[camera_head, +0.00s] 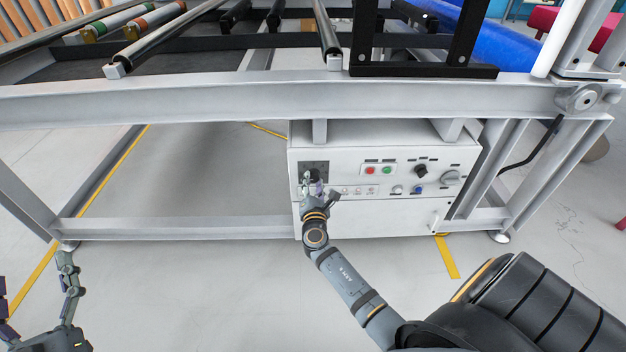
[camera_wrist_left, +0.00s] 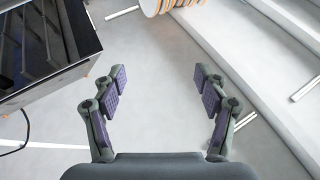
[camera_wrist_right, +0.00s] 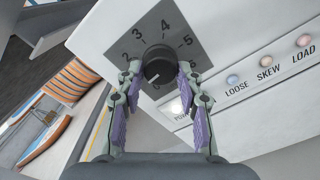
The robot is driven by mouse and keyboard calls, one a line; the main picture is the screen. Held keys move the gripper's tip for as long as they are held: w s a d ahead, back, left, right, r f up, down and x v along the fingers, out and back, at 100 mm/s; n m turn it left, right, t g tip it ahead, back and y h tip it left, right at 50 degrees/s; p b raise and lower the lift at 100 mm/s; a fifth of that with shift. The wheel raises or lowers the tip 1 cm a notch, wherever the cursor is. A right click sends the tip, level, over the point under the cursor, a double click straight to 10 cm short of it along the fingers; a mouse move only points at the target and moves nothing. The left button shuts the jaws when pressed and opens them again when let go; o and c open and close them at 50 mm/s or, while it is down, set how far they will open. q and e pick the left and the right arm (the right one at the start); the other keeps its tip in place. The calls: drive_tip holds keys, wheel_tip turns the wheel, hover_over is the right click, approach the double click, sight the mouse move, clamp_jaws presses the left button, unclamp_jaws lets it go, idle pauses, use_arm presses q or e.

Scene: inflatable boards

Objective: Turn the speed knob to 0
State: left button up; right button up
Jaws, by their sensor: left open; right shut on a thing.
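The speed knob (camera_wrist_right: 158,68) is a round black dial on a dark square plate with printed numbers, on the white control panel. In the right wrist view its white pointer mark is toward the lower left; the digits 2, 3, 4 and 5 can be read around it. In the head view the knob (camera_head: 314,175) is partly hidden by my right gripper (camera_head: 313,180). My right gripper (camera_wrist_right: 160,80) is at the knob, with a finger on either side and its tips shut on it. My left gripper (camera_wrist_left: 160,85) is open and empty, away from the panel at the lower left (camera_head: 68,290).
The white control box (camera_head: 400,210) hangs under the grey machine frame (camera_head: 200,100). Right of the knob are a red button (camera_head: 370,170), a green button (camera_head: 387,170), a black selector (camera_head: 421,171) and several small lamps. Grey frame legs stand on both sides.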

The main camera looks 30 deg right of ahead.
drive_tip(key=shift+r+n+p, duration=0.1)
drive_tip(key=shift+n+p, duration=0.3)
drive_tip(key=shift+n, duration=0.5)
use_arm(q)
wheel_tip(320, 180, down, 18)
drive_tip(key=s+g+p, duration=0.1)
drive_tip(key=g, duration=0.7)
use_arm(e)
drive_tip(key=shift+n, duration=1.2)
drive_tip(key=shift+d+n+p, duration=0.1)
drive_tip(key=shift+n+p, duration=0.4)
drive_tip(key=shift+n, duration=0.4)
drive_tip(key=shift+n+p, duration=0.35)
drive_tip(key=shift+n, duration=0.55)
use_arm(q)
drive_tip(key=s+d+f+g, duration=0.1)
drive_tip(key=s+f+g, duration=0.7)
drive_tip(key=s+f, duration=0.4)
drive_tip(key=shift+s+d+f+n+g, duration=0.2)
drive_tip(key=shift+s+f+n+g, duration=0.15)
drive_tip(key=shift+f, duration=0.95)
use_arm(e)
drive_tip(key=o, duration=1.2)
drive_tip(key=shift+f, duration=0.2)
drive_tip(key=shift+c, duration=0.2)
use_arm(q)
drive_tip(key=shift+w, duration=0.1)
